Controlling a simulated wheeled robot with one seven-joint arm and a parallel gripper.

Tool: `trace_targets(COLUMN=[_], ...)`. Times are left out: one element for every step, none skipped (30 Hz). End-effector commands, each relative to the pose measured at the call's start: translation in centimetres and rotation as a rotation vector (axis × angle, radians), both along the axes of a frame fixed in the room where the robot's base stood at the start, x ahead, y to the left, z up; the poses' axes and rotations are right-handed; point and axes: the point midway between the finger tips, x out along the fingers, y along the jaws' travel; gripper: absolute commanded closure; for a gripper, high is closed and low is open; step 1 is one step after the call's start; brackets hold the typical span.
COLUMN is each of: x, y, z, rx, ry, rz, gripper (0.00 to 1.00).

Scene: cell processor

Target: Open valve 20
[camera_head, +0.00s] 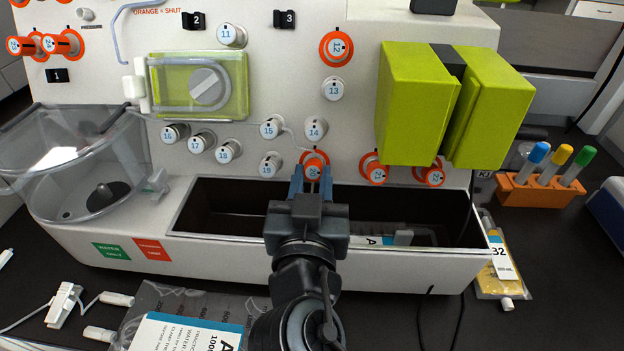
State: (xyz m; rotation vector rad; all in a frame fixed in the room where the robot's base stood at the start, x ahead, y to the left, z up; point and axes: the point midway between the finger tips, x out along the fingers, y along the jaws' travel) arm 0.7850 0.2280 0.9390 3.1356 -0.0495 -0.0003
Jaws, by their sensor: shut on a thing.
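Valve 20 (314,162) is a small round knob with an orange ring, low on the middle of the machine's front panel. My gripper (312,180) reaches up to it from below, with its blue fingers on either side of the knob. The fingers are shut on the valve and hide its lower part. The printed number is partly covered.
White valves 14 (316,127), 15 (271,127) and 19 (270,164) sit close around it. Another orange valve (373,168) is to the right, beneath the green blocks (415,105). An open dark trough (225,215) lies below my gripper. A clear bowl (80,170) stands left.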

Motion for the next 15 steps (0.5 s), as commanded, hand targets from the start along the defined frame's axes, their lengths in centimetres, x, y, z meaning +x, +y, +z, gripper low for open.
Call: trace_targets(x=[-0.01, -0.01, -0.02, -0.02, -0.02, -0.02, -0.02, -0.02, -0.01, -0.01, -0.02, -0.01, -0.02, -0.02, -0.02], y=[0.00, 0.00, 0.00, 0.01, 0.01, 0.01, -0.01, -0.03, -0.08, -0.13, -0.16, -0.18, -0.21, -0.20, -0.18], z=[-0.01, -0.01, -0.01, -0.01, -0.01, 0.00, 0.02, 0.05, 0.09, 0.10, 0.10, 0.10, 0.08, 0.08, 0.07], rx=[0.000, 0.000, 0.000, 0.000, 0.000, 0.000, -0.003, -0.010, -0.024, -0.039, -0.054, -0.074, -0.088, -0.100, -0.111], ry=[0.000, 0.000, 0.000, 0.000, 0.000, 0.000, 0.000, 0.001, 0.002, 0.004, 0.005, 0.006, 0.006, 0.006, 0.006], rz=[0.000, 0.000, 0.000, 0.000, 0.000, 0.000, 0.001, 0.004, 0.009, 0.015, 0.021, 0.030, 0.035, 0.041, 0.046], gripper=[0.89, 0.92, 0.96, 0.99, 1.00, 1.00, 1.00, 1.00, 1.00, 1.00, 1.00, 1.00, 1.00, 1.00, 1.00])
